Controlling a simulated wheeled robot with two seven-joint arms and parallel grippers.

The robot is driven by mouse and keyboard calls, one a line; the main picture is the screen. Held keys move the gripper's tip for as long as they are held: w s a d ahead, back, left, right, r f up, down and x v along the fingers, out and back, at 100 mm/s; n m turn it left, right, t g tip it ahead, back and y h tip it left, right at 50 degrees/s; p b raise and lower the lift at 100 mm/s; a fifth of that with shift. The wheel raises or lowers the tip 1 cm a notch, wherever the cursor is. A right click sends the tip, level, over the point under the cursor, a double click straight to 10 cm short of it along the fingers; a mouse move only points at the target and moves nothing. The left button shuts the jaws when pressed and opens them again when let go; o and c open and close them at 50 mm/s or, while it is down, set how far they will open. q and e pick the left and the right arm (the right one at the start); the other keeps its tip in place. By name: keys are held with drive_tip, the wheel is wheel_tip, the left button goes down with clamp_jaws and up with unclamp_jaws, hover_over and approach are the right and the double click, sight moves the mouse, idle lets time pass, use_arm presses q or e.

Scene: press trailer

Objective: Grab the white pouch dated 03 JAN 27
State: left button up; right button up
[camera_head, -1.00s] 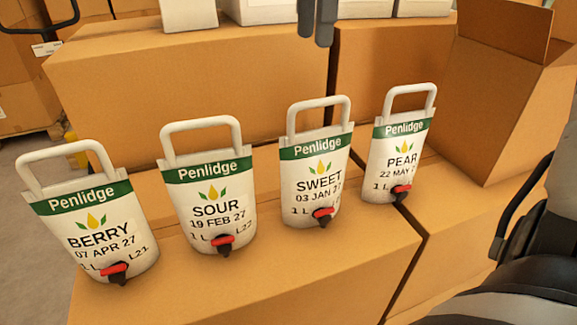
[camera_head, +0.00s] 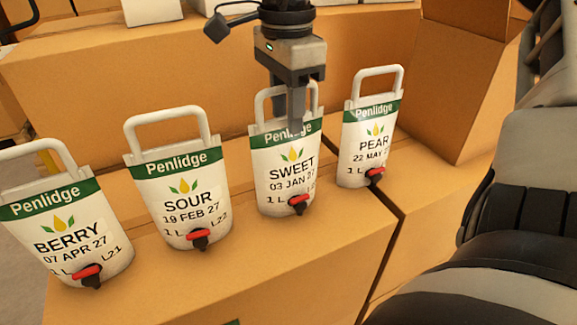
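The white pouch dated 03 JAN 27 (camera_head: 284,185) is labelled SWEET. It stands upright on a cardboard box, third from the left in a row of pouches, with a green band, a white loop handle and a red tap. My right gripper (camera_head: 297,128) points down at this pouch from above. Its fingers overlap the handle and the top of the green band in the picture. Whether they are around the handle or only in front of it, and whether they are closed, I cannot tell. My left gripper is not in view.
The BERRY pouch (camera_head: 66,232) and SOUR pouch (camera_head: 181,200) stand to the left, and the PEAR pouch (camera_head: 368,145) close on the right. A taller cardboard box (camera_head: 150,75) rises behind the row. An open box (camera_head: 455,85) stands at the right.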

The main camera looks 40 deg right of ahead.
drive_tip(key=shift+f, duration=0.75)
clamp_jaws()
drive_tip(key=shift+w+r, duration=0.1)
drive_tip(key=shift+r, duration=0.05)
idle(0.7)
